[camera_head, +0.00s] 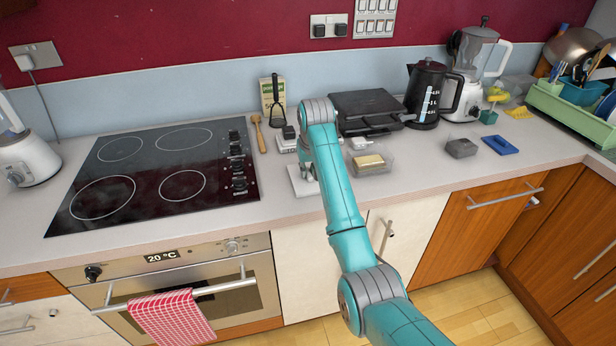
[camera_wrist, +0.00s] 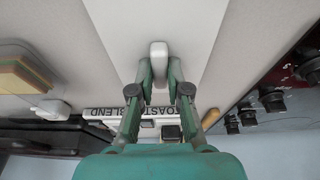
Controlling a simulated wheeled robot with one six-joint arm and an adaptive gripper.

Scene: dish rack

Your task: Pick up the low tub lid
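The low tub lid appears to be the pale, flat panel (camera_wrist: 118,22) with a raised white knob in the wrist view. In the head view the white lid (camera_head: 303,188) is at the counter's front, right of the hob and below my gripper (camera_head: 310,172). My gripper's two fingers (camera_wrist: 159,72) stand close on either side of the knob and look shut on it. I see no clear gap at either side. Whether the lid rests on the counter or is slightly raised cannot be told. My arm hides part of the area around it.
A clear tub with a yellow block (camera_head: 370,162) stands right of my arm. Behind are a black grill (camera_head: 366,108), a kettle (camera_head: 427,95) and a white scale (camera_head: 287,143). The hob (camera_head: 160,170) lies left. A grey block (camera_head: 461,148) and blue item (camera_head: 500,145) lie right.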

